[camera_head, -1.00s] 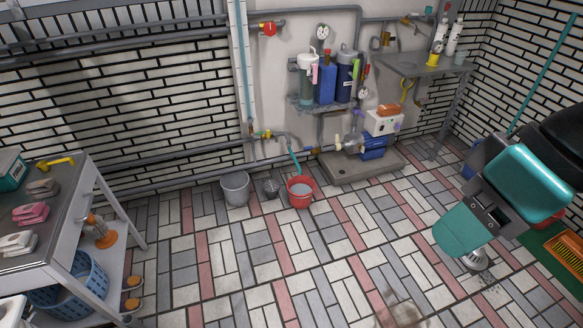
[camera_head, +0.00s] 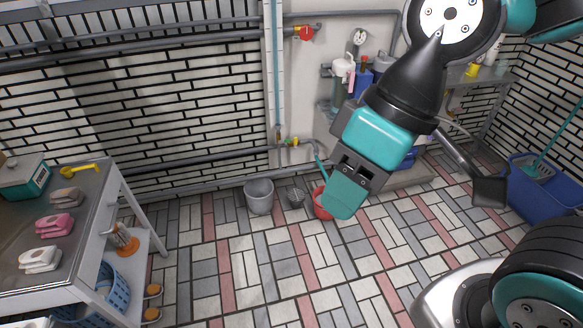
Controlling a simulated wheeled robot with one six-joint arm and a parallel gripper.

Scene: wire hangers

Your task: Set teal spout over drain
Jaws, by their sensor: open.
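The teal spout (camera_head: 319,163) hangs from the wall pipe and slopes down toward a red bucket (camera_head: 318,203) on the floor. Its lower end is partly hidden behind my gripper. A small round grey grate that looks like the drain (camera_head: 296,196) is in the floor just left of the red bucket. My gripper (camera_head: 345,205) points down in front of the red bucket and covers its right part. It is open and I see nothing held in it. The view does not show how far the gripper is from the spout.
A grey bucket (camera_head: 259,196) stands left of the drain. A valve (camera_head: 292,142) sits on the pipe above. A cart (camera_head: 88,210) with clamps and a teal box stands at left. A blue bin (camera_head: 545,185) is at right. The tiled floor in front is mostly clear.

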